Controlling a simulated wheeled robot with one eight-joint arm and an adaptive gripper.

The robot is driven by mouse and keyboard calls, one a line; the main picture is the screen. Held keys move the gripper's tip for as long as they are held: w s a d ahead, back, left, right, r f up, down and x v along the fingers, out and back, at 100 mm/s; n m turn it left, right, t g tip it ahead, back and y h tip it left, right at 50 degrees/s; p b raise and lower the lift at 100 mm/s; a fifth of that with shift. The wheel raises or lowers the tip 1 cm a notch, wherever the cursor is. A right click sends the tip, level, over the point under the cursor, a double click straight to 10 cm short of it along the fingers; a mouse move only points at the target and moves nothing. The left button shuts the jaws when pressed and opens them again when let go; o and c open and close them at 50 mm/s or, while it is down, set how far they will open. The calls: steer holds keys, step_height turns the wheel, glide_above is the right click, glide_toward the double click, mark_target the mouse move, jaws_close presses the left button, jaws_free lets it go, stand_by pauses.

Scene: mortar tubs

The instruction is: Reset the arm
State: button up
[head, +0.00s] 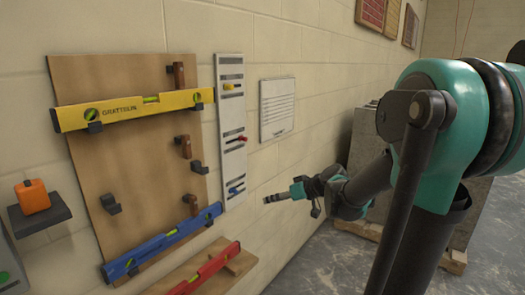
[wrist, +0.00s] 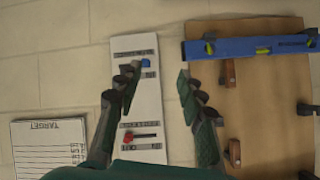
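My gripper (head: 272,198) is at the end of my extended arm in the head view, pointing left, in front of the wall and right of the hanging boards. In the wrist view my gripper (wrist: 156,74) has its two dark green fingers well apart, with nothing held between them. Behind the gap is a white strip panel (wrist: 148,105) with a blue and a red knob or slider. The same panel (head: 229,110) is on the wall in the head view. My arm's teal and black links fill the right side of the head view.
A brown board (head: 130,150) carries hooks, a yellow level (head: 130,109) and a blue level (head: 165,240). A red level (head: 205,268) lies on a wooden ledge below. An orange block (head: 33,197) sits on a small shelf. Grey slabs stand on a pallet behind my arm.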

steer(key=s+d+f+m+g+h, duration=0.1)
steer(key=s+d+f+m+h, duration=0.2)
steer(key=s+d+f, duration=0.4)
steer(key=s+d+f+m+g+h, duration=0.1)
steer(key=s+d+f+m+h, duration=0.3)
steer(key=s, duration=0.9)
steer(key=d+f+h, duration=0.2)
steer(key=d+f, duration=0.1)
steer(key=f, duration=0.1)
steer(key=shift+s+d+g, duration=0.15)
steer(key=shift+s+g, duration=0.15)
steer(key=shift+s, duration=0.05)
stand_by(2.1)
